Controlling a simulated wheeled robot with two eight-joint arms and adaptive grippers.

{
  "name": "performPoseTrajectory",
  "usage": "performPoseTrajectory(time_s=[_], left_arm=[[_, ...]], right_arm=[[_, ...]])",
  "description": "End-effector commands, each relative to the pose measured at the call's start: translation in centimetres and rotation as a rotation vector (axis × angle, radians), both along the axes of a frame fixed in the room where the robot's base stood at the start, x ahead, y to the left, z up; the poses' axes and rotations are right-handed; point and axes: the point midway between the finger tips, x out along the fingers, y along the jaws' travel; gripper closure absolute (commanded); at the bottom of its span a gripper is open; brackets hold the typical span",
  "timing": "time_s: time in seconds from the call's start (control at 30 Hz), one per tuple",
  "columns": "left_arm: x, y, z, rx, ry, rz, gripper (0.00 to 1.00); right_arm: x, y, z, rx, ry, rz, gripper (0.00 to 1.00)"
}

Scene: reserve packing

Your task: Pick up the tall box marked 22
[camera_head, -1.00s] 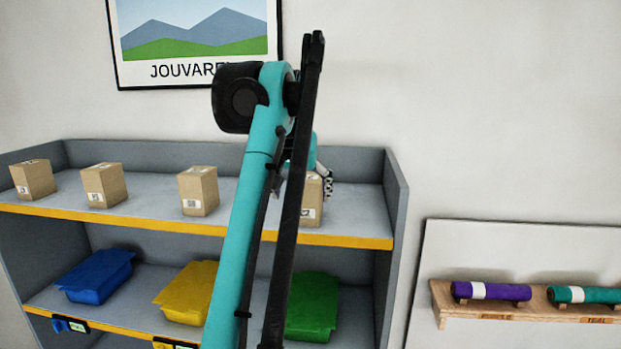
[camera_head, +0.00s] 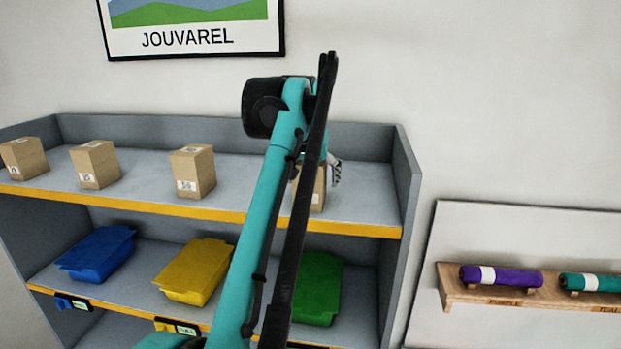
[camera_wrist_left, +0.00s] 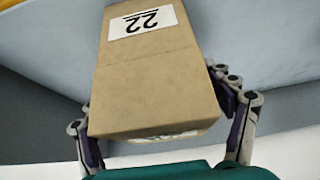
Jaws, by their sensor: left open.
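The tall box marked 22 (camera_wrist_left: 155,85) is a brown carton with a white label, and it shows upside down in the left wrist view. In the head view this box (camera_head: 319,192) stands at the right end of the top shelf, partly hidden behind my arm. My left gripper (camera_wrist_left: 152,100) is open, with one finger on each side of the box's near end. I cannot tell whether either finger touches it. In the head view my left gripper (camera_head: 333,172) is mostly hidden, with some finger links showing at the box's upper right. My right gripper is not in view.
Several similar boxes stand left on the top shelf (camera_head: 250,212), the nearest one (camera_head: 194,172) with clear space beside it. Below are blue (camera_head: 97,254), yellow (camera_head: 195,270) and green (camera_head: 318,290) bins. The shelf's side wall (camera_head: 405,180) rises to the right.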

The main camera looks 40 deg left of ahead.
Motion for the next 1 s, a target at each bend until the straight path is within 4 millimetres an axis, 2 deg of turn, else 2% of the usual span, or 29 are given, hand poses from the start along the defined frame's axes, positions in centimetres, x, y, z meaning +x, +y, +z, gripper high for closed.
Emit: performPoseTrajectory(time_s=[0.3, 0.37, 0.5, 0.53, 1.0], left_arm=[[0.34, 0.20, -0.72, 0.000, 0.000, 0.000, 0.19], [0.33, 0.20, -0.71, 0.000, 0.000, 0.000, 0.32], [0.34, 0.20, -0.70, 0.000, 0.000, 0.000, 0.69], [0.34, 0.20, -0.70, 0.000, 0.000, 0.000, 0.71], [0.34, 0.20, -0.43, 0.000, 0.000, 0.000, 0.72]], right_arm=[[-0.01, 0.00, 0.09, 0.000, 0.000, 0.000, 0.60], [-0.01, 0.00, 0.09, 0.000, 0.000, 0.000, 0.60], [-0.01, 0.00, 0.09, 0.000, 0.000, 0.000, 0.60], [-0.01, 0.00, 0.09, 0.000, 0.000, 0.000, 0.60], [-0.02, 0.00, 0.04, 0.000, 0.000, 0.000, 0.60]])
